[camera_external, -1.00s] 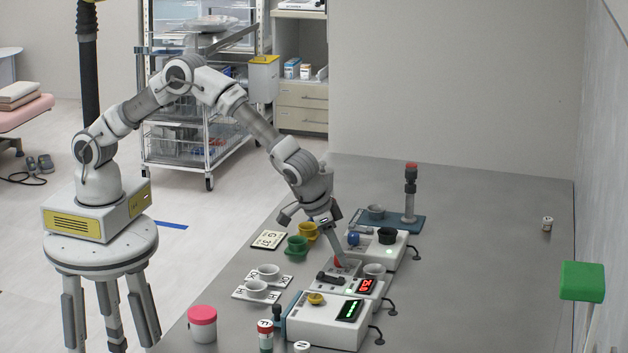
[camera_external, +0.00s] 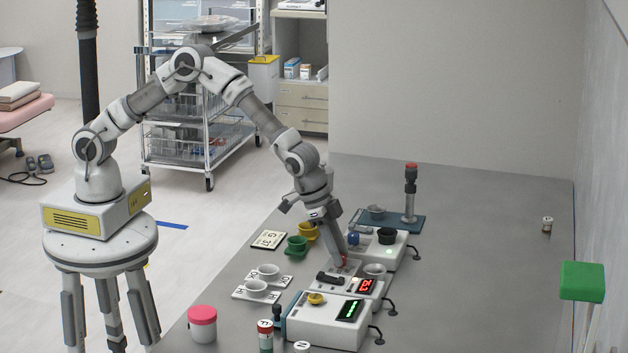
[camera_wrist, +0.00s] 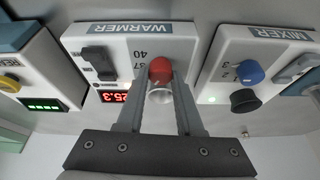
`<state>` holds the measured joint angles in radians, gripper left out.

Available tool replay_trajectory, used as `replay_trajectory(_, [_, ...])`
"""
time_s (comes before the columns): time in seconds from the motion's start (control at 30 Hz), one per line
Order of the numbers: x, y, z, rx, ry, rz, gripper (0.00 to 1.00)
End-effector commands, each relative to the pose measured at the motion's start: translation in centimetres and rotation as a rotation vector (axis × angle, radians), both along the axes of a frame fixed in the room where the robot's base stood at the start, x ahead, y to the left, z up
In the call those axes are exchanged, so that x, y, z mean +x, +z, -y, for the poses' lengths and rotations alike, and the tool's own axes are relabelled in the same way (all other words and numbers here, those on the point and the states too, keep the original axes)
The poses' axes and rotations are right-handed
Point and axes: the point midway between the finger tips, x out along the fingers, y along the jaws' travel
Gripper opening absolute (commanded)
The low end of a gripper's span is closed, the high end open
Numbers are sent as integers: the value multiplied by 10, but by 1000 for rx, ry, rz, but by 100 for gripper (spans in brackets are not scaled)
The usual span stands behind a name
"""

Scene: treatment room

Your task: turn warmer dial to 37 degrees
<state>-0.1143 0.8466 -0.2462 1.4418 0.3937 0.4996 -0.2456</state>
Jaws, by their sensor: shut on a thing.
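The warmer (camera_external: 330,288) is a white box among the devices on the grey table, with a red-lit display (camera_external: 366,286). In the wrist view the warmer (camera_wrist: 180,32) carries its name label, a black switch (camera_wrist: 100,62) and a red dial (camera_wrist: 160,69). Its display there (camera_wrist: 114,96) reads about 25.3. The marks 40 and 37 show left of the dial; its pointer is hidden. My gripper (camera_external: 343,260) is down at the warmer. In the wrist view my gripper (camera_wrist: 160,78) is shut on the red dial, one finger on each side. A white cup (camera_wrist: 159,96) shows between the fingers.
The mixer (camera_wrist: 262,62), with blue and black knobs, stands close right of the warmer. Another white device (camera_external: 325,322) with a green display stands in front. The table's right side is mostly clear.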

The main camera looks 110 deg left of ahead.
Motion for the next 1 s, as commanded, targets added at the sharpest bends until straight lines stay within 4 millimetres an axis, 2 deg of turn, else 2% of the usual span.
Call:
replay_trajectory(0.6, [0,0,-4,-2,-565,0,0])
replay_trajectory(1.0, [1,-1,-4,0,-795,-1,0])
